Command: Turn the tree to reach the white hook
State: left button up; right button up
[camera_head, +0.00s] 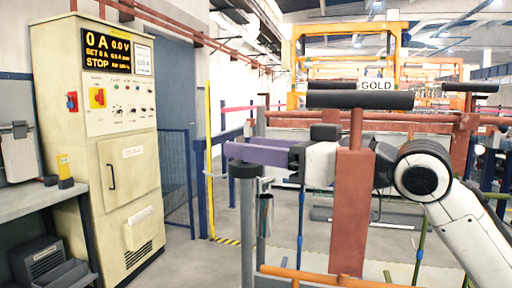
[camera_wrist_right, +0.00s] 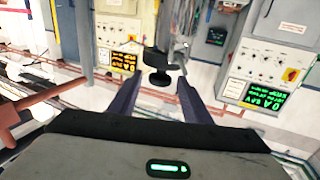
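My right gripper (camera_head: 246,147) reaches in from the right behind a red-brown post, with its purple fingers pointing left. In the right wrist view the two fingers (camera_wrist_right: 160,80) stand apart, with a black rounded head on a short stem (camera_wrist_right: 158,62) between or just beyond their tips. In the head view a grey post with a black top (camera_head: 248,170) stands just below the fingers; a shiny metal cylinder (camera_head: 265,215) hangs beside it. I cannot tell whether this is the tree, or whether anything touches it. I cannot make out a white hook. My left gripper is not in view.
A cream control cabinet (camera_head: 105,140) stands at left, beside a workbench (camera_head: 55,198). Red-brown rails and orange frames (camera_head: 350,38) fill the back. Floor is clear near the cabinet.

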notch_tip(320, 180, up, 10)
jog(key=shift+p, duration=0.4)
dwell(0.3)
